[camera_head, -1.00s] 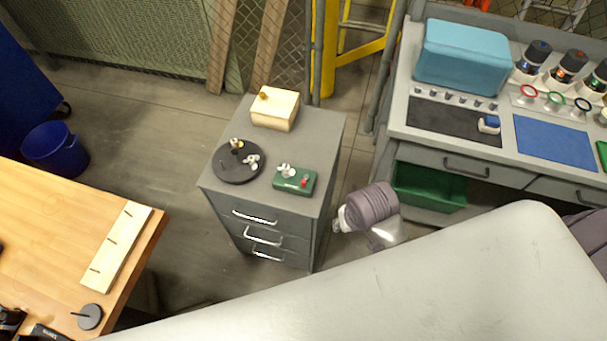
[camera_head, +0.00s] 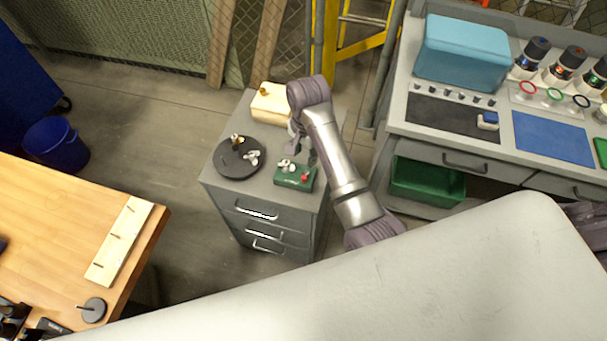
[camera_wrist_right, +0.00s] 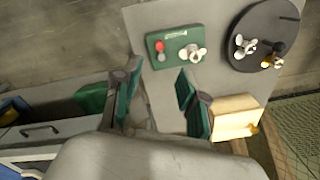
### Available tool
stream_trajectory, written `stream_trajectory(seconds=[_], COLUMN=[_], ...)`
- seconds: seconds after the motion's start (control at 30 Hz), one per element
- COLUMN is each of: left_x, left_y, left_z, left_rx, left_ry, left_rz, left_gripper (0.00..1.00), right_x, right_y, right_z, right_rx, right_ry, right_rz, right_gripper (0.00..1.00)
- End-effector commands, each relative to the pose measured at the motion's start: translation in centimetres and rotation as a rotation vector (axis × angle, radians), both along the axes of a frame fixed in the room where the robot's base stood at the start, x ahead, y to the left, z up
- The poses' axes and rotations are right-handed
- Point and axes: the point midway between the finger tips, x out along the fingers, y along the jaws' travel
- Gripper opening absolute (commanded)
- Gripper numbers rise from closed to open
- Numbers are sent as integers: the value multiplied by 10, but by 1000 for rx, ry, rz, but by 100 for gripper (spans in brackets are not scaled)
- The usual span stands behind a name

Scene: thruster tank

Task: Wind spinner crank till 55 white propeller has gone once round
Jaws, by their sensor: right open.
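A green box (camera_head: 296,178) with a white propeller (camera_head: 286,165) and a red knob (camera_head: 305,176) sits on the grey cabinet (camera_head: 235,197). In the right wrist view the green box (camera_wrist_right: 176,46) has its red knob (camera_wrist_right: 159,46) beside the white propeller (camera_wrist_right: 192,53); its label is too small to read. A black round plate (camera_head: 226,163) with small propellers and a brass-coloured piece stands left of it. My right gripper (camera_head: 303,147) is above the cabinet top, just behind the green box. In the wrist view the right gripper (camera_wrist_right: 158,96) has its fingers apart, with nothing between them. My left gripper is out of view.
A cream box (camera_head: 270,104) with a brass knob stands at the cabinet's back, close to my right gripper. A workbench (camera_head: 440,150) with a blue case (camera_head: 462,60) is to the right.

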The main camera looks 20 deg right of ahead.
Motion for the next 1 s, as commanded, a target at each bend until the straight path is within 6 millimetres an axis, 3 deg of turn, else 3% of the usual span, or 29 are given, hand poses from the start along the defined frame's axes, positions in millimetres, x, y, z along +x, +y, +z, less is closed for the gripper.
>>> stream_trajectory(seconds=[0.3,0.5,0.7,1.0], left_x=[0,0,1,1], left_y=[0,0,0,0], left_z=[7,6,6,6], left_rx=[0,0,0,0], left_ry=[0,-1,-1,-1], left_rz=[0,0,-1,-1], left_gripper=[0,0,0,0], right_x=[0,2,3,3], right_y=[1,1,2,2], right_z=[-67,-102,-118,-120], right_rx=[-2,-2,-1,0], right_ry=[5,3,-1,-2], right_rz=[2,3,2,2], right_gripper=[42,42,42,42])
